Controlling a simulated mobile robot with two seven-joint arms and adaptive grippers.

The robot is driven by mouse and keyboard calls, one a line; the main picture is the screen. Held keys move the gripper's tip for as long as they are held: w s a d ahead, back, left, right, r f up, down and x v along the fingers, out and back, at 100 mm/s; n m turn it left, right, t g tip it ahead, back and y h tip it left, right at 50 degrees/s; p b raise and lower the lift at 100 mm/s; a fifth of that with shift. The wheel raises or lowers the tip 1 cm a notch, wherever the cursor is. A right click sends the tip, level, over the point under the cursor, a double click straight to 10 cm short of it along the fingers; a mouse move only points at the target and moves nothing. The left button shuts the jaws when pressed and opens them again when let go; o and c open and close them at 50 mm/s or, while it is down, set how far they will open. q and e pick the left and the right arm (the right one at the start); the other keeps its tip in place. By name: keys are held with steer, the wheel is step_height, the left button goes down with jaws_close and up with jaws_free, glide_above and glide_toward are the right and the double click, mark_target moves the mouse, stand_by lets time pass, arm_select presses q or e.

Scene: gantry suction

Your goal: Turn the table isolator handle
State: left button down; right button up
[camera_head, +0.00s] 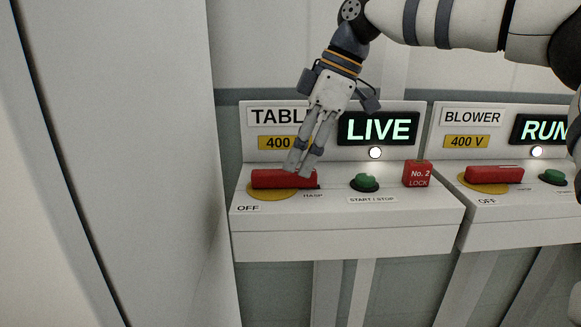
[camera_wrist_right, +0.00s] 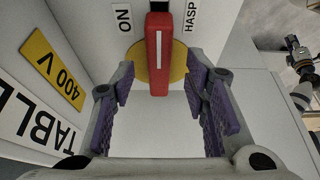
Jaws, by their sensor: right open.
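The table isolator handle is a red bar (camera_head: 267,180) on a yellow disc (camera_head: 270,195), on the sloped top of the TABLE panel. It lies crosswise in the head view, above the OFF label (camera_head: 248,208). My right gripper (camera_head: 296,168) is at the handle, its fingers angled down and covering part of it. In the right wrist view the red handle (camera_wrist_right: 158,55) shows a white line and lies ahead, between the lines of the two open fingers (camera_wrist_right: 160,85). The fingers look apart from it. An ON label (camera_wrist_right: 124,18) is beside it.
The TABLE sign (camera_head: 376,129) reads LIVE above a lit white lamp (camera_head: 375,153). A green start/stop button (camera_head: 365,182) and a red No. 2 lock block (camera_head: 417,174) stand right of the handle. A similar BLOWER panel with its own red handle (camera_head: 494,175) is further right.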

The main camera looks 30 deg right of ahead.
mark_target(284, 178)
steer(key=x, duration=0.3)
steer(key=shift+a+f, duration=0.1)
steer(key=shift+f, duration=0.1)
steer(key=shift+w, duration=0.1)
steer(key=shift+c, duration=0.3)
jaws_close()
